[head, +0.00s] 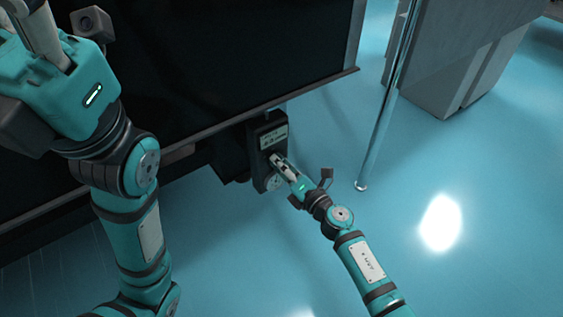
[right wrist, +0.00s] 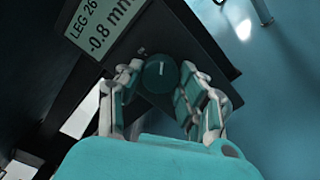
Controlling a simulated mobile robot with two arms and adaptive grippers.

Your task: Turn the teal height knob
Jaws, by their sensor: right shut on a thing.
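The teal height knob (right wrist: 160,75) sits on a dark control box (head: 258,133) at the table's lower edge. It is round, with a white mark near its top right. The display (right wrist: 96,28) beside it reads "LEG 26" and "-0.8 mm". My right gripper (right wrist: 160,90) has a finger on each side of the knob and is shut on it.
A large dark optical table (head: 220,60) overhangs behind the box. A thin metal post (head: 385,120) stands on the blue floor right of my right arm, with a grey cabinet (head: 450,80) beyond it. The floor around my right forearm is clear.

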